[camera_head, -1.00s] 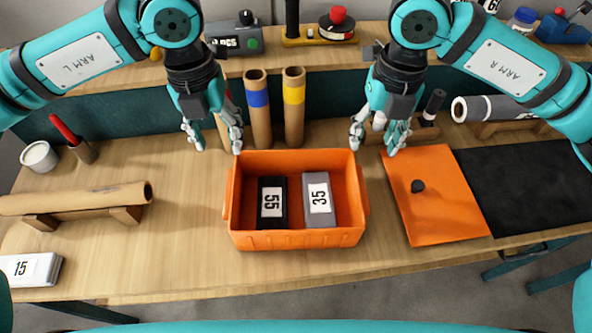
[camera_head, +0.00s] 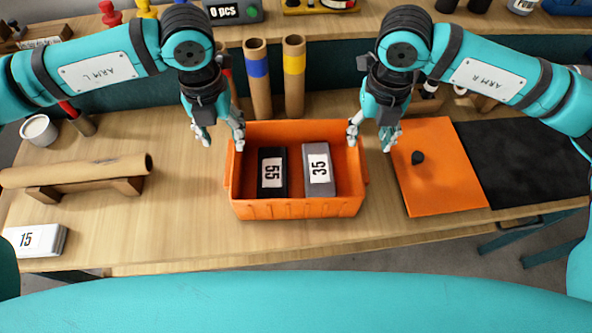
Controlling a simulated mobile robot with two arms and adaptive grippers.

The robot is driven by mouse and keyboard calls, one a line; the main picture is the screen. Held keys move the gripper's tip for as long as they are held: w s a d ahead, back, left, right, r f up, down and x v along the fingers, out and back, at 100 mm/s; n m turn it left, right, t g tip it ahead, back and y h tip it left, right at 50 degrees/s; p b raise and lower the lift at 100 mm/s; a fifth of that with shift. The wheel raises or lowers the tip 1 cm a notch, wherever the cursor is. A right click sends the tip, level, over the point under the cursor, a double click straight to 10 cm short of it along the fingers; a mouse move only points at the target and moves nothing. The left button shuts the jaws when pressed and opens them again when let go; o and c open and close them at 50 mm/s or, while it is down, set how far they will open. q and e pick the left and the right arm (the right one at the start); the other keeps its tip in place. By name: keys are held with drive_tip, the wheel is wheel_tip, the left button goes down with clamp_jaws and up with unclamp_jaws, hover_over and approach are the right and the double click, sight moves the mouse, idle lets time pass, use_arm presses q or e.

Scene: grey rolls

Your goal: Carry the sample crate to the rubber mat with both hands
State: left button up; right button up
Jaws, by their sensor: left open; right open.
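The sample crate (camera_head: 297,208) is an open orange bin on the wooden bench in the middle of the view. Inside it stand a black block marked 55 (camera_head: 267,190) and a grey block marked 35 (camera_head: 329,188). The rubber mat (camera_head: 533,165) is black and lies flat at the right, beyond an orange sheet. My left gripper (camera_head: 222,143) is open at the crate's upper left corner. My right gripper (camera_head: 369,142) is open at its upper right corner. Whether the fingers touch the crate I cannot tell.
Upright tubes (camera_head: 257,90) stand behind the crate. A brown roll (camera_head: 75,170) rests on a cradle at the left, near white cards (camera_head: 35,240).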

sight(230, 159)
use_arm(q)
wheel_tip(230, 159, down, 9)
drive_tip(key=shift+w+f, duration=0.1)
drive_tip(key=shift+f, duration=0.05)
use_arm(e)
wheel_tip(230, 159, down, 9)
drive_tip(key=shift+f, duration=0.1)
use_arm(q)
clamp_jaws()
use_arm(e)
clamp_jaws()
drive_tip(key=shift+w, duration=0.1)
